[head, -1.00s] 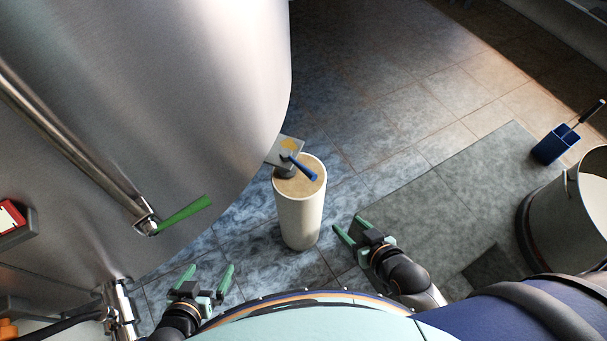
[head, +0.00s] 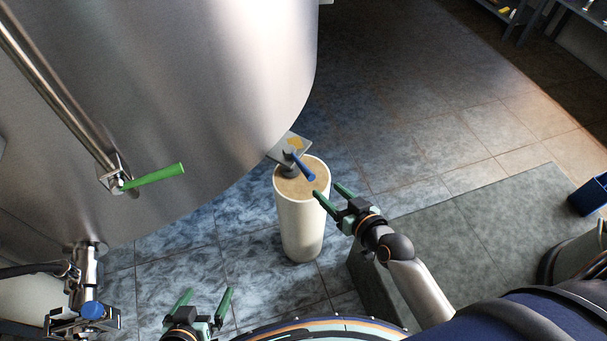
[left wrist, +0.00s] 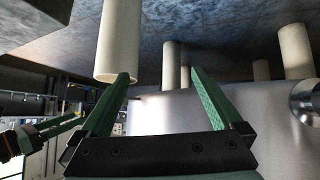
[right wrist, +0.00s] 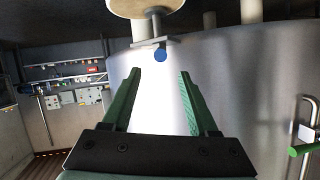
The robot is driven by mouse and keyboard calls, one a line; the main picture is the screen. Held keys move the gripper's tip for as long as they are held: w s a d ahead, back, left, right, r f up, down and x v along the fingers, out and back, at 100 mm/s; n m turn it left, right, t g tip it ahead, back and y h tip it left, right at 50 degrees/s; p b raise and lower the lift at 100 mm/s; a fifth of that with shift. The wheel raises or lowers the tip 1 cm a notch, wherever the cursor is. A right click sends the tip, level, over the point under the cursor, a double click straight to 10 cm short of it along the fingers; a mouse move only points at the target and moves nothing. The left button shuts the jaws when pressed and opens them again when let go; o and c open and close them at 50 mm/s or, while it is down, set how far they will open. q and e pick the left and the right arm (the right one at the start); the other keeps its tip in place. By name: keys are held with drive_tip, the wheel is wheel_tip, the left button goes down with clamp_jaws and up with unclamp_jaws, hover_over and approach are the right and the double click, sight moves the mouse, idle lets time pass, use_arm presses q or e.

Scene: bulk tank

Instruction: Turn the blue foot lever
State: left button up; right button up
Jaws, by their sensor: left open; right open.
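The blue foot lever (head: 303,168) sits on a short shaft by a metal plate (head: 287,148), above the top of a cream cylindrical foot (head: 301,225) beside the steel tank. My right gripper (head: 329,192) is open and empty, just right of and below the lever's free end, apart from it. In the right wrist view the lever's blue end (right wrist: 160,55) shows end-on, ahead and centred between the open fingers (right wrist: 160,72). My left gripper (head: 206,293) is open and empty, low in the head view, left of the foot. In the left wrist view its fingers (left wrist: 160,74) hold nothing.
The steel tank (head: 190,90) fills the upper left. A green lever (head: 152,177) sticks out from it. A dark grey raised slab (head: 460,225) lies right of the foot, and a blue box (head: 590,194) stands at the right edge. Tiled floor behind the foot is clear.

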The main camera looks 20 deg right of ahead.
sight(306, 172)
drive_tip(key=b+x, duration=0.2)
drive_tip(key=x, duration=0.9)
use_arm(q)
drive_tip(key=shift+b+x, duration=0.35)
drive_tip(key=shift+x, duration=0.55)
use_arm(e)
drive_tip(key=shift+w+a+f, duration=0.2)
drive_tip(key=shift+w+f, duration=0.05)
drive_tip(key=shift+w, duration=0.35)
use_arm(q)
drive_tip(key=shift+s+f, duration=0.15)
drive_tip(key=shift+s, duration=0.1)
use_arm(e)
drive_tip(key=c, duration=0.9)
use_arm(q)
drive_tip(key=shift+s+f, duration=0.1)
use_arm(e)
clamp_jaws()
